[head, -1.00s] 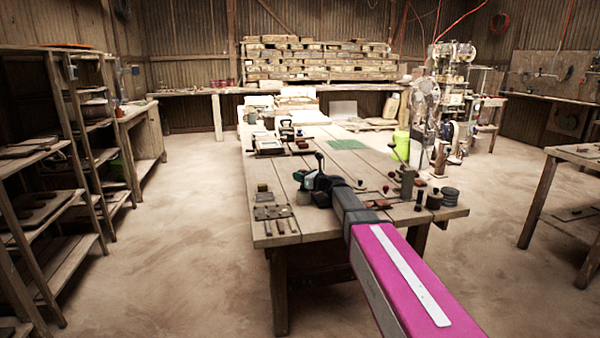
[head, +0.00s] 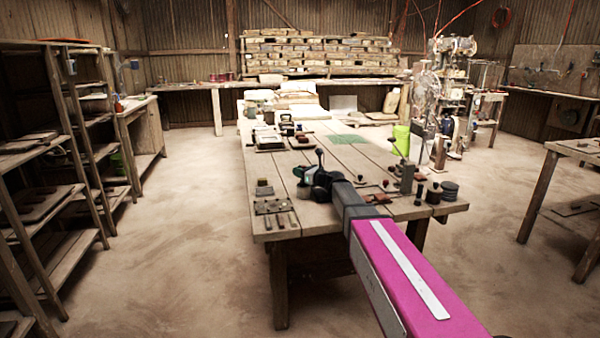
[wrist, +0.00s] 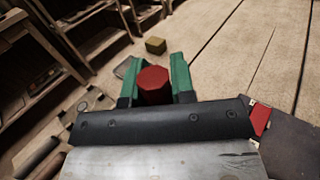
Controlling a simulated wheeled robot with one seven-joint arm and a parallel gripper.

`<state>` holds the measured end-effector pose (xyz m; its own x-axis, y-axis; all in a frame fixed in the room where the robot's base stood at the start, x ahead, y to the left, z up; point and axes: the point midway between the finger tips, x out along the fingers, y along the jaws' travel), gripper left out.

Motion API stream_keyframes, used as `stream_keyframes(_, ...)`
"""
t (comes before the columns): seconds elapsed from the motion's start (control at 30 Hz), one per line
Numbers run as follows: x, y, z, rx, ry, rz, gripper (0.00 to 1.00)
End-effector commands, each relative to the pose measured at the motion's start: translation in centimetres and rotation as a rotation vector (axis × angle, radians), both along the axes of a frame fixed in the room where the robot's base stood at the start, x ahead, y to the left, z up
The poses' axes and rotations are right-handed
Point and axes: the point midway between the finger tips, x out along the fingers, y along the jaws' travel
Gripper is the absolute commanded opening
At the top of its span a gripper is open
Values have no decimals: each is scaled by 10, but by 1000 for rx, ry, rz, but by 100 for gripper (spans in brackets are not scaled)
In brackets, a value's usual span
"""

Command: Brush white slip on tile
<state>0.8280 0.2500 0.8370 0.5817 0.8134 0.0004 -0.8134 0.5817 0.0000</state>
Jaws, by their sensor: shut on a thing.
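My gripper (head: 308,182) is over the near left part of the wooden table (head: 345,205). In the wrist view my gripper (wrist: 154,82) has two green fingers, shut on a dark red, blunt-ended thing (wrist: 153,84). The red thing's lower part is hidden, so I cannot tell whether it is a brush handle. A dark upright piece stands out at the gripper in the head view. I cannot clearly make out the tile or the white slip.
A board with small tools (head: 272,207) lies at the table's near left corner. A small yellowish block (wrist: 155,46) is ahead of my fingers. Dark pots (head: 434,193) stand at the right edge. A green mat (head: 347,139) lies farther back. The planks between are mostly clear.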

Motion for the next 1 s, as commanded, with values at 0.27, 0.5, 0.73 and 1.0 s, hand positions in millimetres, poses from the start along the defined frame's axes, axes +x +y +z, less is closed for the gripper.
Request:
stream_keyframes(0.27, 0, 0, -3, 1, 1, 0, 0)
stream_keyframes(0.5, 0, 0, -5, 1, 1, 0, 0)
stream_keyframes(0.73, 0, 0, -8, 0, 0, 0, 0)
stream_keyframes(1.0, 0, 0, -9, 0, 0, 0, 0)
